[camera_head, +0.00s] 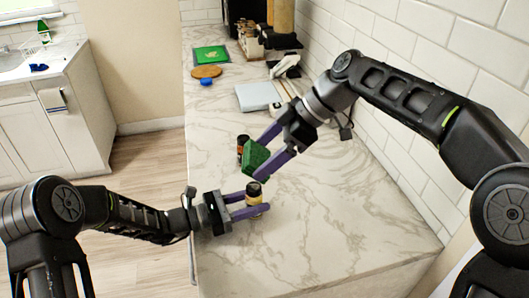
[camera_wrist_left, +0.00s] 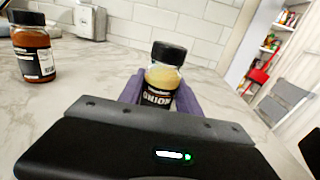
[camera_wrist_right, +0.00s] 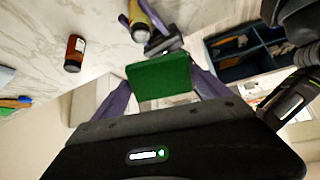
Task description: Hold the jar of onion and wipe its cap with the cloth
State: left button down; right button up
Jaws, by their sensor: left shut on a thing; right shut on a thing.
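The onion jar (camera_head: 254,193) stands on the marble counter, with a black cap and a label reading ONION in the left wrist view (camera_wrist_left: 160,85). My left gripper (camera_head: 252,203) is shut on the jar's body from the left, leaving the cap free. My right gripper (camera_head: 268,153) is shut on a green cloth (camera_head: 256,158), folded like a block. The cloth is above the counter, up and behind the jar in the head view, and looks apart from the cap. In the right wrist view the cloth (camera_wrist_right: 160,77) sits between the purple fingers.
A second jar (camera_head: 242,148) with reddish-brown contents (camera_wrist_left: 33,50) stands on the counter behind the cloth. The counter's front right is clear. A tiled wall borders the right.

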jog(key=shift+f, duration=2.9)
jog(key=shift+w+a+f, duration=0.95)
jog(key=shift+w+f, duration=0.05)
jog(key=shift+w, duration=1.6)
jog(key=s+d, duration=0.2)
jog(key=s, duration=0.3)
jog(key=shift+s+r, duration=0.1)
jog(key=shift+r, duration=3.95)
